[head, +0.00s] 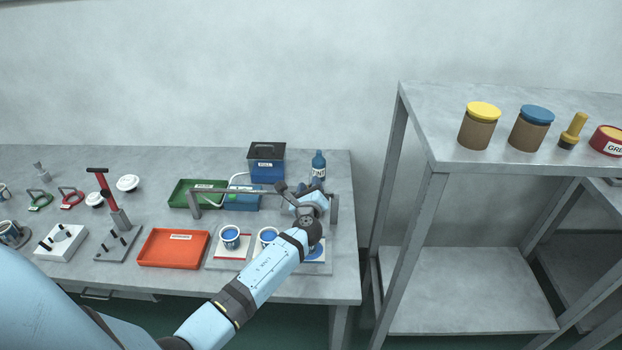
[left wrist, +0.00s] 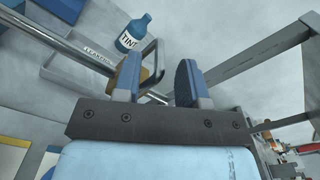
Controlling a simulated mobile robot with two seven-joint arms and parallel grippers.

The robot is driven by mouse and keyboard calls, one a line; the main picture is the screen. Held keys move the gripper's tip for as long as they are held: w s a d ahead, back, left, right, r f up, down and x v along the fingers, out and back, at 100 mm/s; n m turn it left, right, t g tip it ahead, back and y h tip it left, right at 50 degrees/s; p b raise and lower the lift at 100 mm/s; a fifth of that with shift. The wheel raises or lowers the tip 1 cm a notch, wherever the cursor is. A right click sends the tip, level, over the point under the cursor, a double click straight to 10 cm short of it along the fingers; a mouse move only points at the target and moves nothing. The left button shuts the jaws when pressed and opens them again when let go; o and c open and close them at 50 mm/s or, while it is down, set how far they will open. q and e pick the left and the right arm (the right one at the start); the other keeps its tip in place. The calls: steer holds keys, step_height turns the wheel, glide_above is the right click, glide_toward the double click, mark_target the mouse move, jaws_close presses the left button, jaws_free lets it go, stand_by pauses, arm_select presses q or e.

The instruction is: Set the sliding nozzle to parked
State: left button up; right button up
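A grey rail (head: 240,191) on two posts spans the back of the work table. My left gripper (head: 306,192) is at the rail's right end, near the right post (head: 334,208). In the left wrist view the gripper (left wrist: 160,82) is open, its two blue-grey fingers apart. A grey loop handle with a brass-coloured part (left wrist: 152,72), which looks like the sliding nozzle, shows just beyond the left finger and is partly hidden by it. I cannot tell whether they touch. In the head view my gripper hides the nozzle. My right gripper is not in view.
A blue TINT bottle (head: 318,166) stands behind the gripper. A dark-topped blue container (head: 267,163) and a green tray (head: 193,188) are at the back. A shelf (head: 520,160) stands right.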

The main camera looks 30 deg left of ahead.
mark_target(310, 178)
arm_select(q)
steer(key=shift+x, duration=1.65)
jaws_close()
steer(key=shift+s, duration=0.1)
